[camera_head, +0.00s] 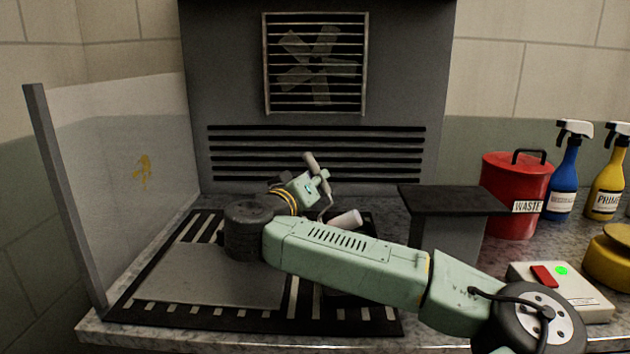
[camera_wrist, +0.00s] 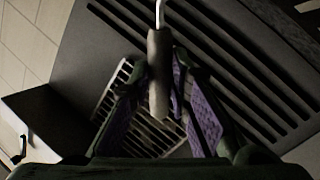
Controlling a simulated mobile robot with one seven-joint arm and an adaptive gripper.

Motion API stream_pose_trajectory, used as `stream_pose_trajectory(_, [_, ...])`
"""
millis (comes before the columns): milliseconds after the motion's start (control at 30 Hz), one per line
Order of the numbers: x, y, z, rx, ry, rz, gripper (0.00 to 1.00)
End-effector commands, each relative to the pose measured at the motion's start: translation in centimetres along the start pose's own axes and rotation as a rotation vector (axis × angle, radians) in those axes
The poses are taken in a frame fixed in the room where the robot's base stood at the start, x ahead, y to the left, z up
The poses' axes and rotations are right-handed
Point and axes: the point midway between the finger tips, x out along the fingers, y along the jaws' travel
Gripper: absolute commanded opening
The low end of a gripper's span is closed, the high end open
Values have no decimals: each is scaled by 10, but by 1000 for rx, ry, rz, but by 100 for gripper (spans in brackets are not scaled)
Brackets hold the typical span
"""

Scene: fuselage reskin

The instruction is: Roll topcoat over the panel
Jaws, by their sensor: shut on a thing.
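My gripper (camera_head: 308,188) is above the slatted bed in the head view, with my arm coming in from the lower right. It is shut on a paint roller's handle; the handle also shows in the wrist view (camera_wrist: 159,75) between the purple-padded fingers (camera_wrist: 160,98). The roller's pale sleeve (camera_head: 345,220) hangs at the end of a bent wire, right of and below the gripper. I cannot tell whether it touches anything. A flat grey panel (camera_head: 215,275) lies on the bed to the left. My arm hides its right part.
A clear screen (camera_head: 120,150) stands at the left. A vented wall with a fan (camera_head: 315,63) is behind. On the right are a dark-topped block (camera_head: 452,200), a red waste bin (camera_head: 505,185), a blue spray bottle (camera_head: 566,170), a yellow one (camera_head: 608,178) and a button box (camera_head: 575,290).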

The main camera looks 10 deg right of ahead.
Motion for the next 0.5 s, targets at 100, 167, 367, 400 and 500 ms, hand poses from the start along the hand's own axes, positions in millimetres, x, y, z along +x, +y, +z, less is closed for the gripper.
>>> stream_pose_trajectory(100, [0,-1,1,0,0,1,0])
stream_pose_trajectory(167, [0,-1,2,0,0,1,0])
stream_pose_trajectory(367, [0,-2,3,0,1,1,0])
stream_pose_trajectory(400, [0,-2,4,0,1,1,0])
stream_pose_trajectory(500, [0,-3,4,0,0,1,0])
